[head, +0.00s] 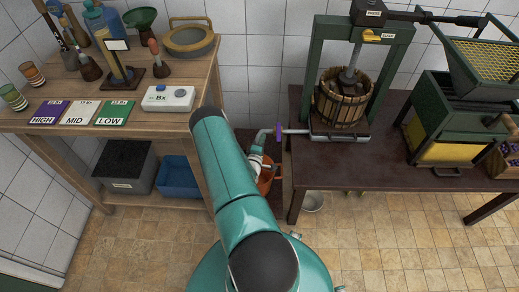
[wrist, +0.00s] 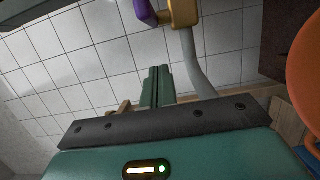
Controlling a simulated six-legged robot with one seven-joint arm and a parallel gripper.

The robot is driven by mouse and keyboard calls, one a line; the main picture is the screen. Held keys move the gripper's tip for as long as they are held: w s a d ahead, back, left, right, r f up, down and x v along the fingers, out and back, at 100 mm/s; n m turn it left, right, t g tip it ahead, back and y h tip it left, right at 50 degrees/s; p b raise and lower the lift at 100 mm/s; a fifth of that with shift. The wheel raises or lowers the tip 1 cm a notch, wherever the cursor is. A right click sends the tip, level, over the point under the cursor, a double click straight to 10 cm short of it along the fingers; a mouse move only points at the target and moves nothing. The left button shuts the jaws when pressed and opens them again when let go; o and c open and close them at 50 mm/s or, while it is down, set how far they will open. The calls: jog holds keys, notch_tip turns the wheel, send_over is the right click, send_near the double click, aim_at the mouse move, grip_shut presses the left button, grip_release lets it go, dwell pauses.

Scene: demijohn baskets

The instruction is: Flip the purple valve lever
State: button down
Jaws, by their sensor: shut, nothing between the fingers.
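The purple valve lever (head: 278,132) shows in the head view on the pipe between the press and the table at left. In the wrist view the purple lever (wrist: 145,11) is at the top edge, partly cut off, beside a brass valve body (wrist: 184,13). A grey bent pipe (wrist: 195,65) runs from the valve. My gripper (wrist: 158,72) has its green fingers together and empty, pointing toward the valve side. A gap shows between the fingertips and the lever in that picture. In the head view my arm hides much of this area, and I cannot make out the fingertips.
An orange bucket (head: 265,183) stands below the pipe; its orange side fills the wrist view's right edge (wrist: 306,70). A wooden table (head: 130,122) is at left, and a dark table (head: 400,172) with the press (head: 316,75) at right. A metal bowl (head: 313,201) is on the floor.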

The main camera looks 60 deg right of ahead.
jog(key=shift+s+d, duration=0.6)
jog(key=shift+s, duration=0.3)
jog(key=shift+s+d, duration=0.55)
jog(key=shift+s, duration=0.3)
jog(key=shift+s+n+t+y, duration=0.3)
jog(key=shift+s+n+t, duration=0.25)
jog(key=shift+t, duration=0.35)
jog(key=shift+s+d+f+n+t+y, duration=0.15)
jog(key=shift+s+n+t+y, duration=0.2)
jog(key=shift+n+t, duration=0.25)
jog(key=shift+s+d+r+n+t+y, duration=0.15)
jog(key=shift+s+n+t+y, duration=0.15)
jog(key=shift+t, duration=0.4)
jog(key=shift+s+d, duration=0.5)
jog(key=shift+s, duration=0.25)
jog(key=shift+s+d, duration=0.5)
jog(key=shift+s, duration=0.25)
jog(key=v, duration=1.3)
jog(key=shift+s+a+f, duration=0.15)
jog(key=shift+s+a, duration=0.1)
jog(key=shift+a, duration=0.05)
